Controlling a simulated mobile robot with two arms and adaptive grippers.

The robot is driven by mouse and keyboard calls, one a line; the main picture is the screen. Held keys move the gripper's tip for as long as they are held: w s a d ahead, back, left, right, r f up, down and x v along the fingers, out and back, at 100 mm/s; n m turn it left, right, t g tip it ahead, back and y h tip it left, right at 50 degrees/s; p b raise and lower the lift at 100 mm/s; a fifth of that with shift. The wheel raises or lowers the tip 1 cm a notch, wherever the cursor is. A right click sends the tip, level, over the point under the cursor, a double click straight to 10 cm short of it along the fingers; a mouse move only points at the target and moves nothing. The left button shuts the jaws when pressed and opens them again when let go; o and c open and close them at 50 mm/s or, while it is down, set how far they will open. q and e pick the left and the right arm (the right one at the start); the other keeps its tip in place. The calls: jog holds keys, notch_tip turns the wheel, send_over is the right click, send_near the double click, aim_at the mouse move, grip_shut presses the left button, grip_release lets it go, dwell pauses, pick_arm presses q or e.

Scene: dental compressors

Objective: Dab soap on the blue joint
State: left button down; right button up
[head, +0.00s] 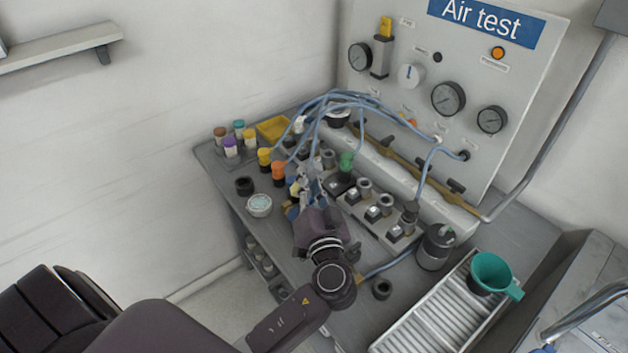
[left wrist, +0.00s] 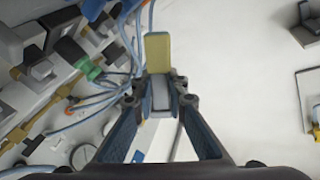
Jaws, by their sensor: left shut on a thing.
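My left gripper (head: 309,176) is over the bench among the hoses and fittings. In the left wrist view its fingers (left wrist: 160,100) are shut on a dabber with a yellow tip (left wrist: 158,52) and a pale handle, and the tip points away from the palm. A small white bowl (head: 259,205) with pale blue contents, apparently the soap, stands left of the gripper. Blue hoses run into fittings close to the gripper. A green fitting (head: 346,160) stands just right of it and also shows in the left wrist view (left wrist: 88,68). I cannot single out the blue joint. My right gripper is not in view.
Capped bottles (head: 230,147) and a yellow tray (head: 273,129) stand at the bench's back left. The gauge panel (head: 455,70) rises behind. A ribbed white tray (head: 428,325) and a green funnel (head: 491,270) are at right. Hoses crowd the space behind the gripper.

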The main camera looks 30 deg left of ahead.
pick_arm(q)
jog(key=f, duration=0.1)
jog(key=f+b, duration=0.2)
jog(key=shift+s+a+f, duration=0.1)
jog(key=shift+a+f, duration=0.15)
jog(key=shift+f, duration=0.1)
jog(key=shift+d+f+b, duration=0.1)
jog(key=shift+f+b, duration=0.3)
jog(key=shift+f, duration=0.6)
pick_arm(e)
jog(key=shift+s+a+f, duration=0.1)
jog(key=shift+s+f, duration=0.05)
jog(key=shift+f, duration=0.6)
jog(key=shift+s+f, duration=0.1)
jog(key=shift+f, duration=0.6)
pick_arm(q)
jog(key=shift+f, duration=0.15)
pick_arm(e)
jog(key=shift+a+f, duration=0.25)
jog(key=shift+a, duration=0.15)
pick_arm(q)
jog(key=shift+f+b, duration=0.3)
jog(key=shift+b, duration=0.25)
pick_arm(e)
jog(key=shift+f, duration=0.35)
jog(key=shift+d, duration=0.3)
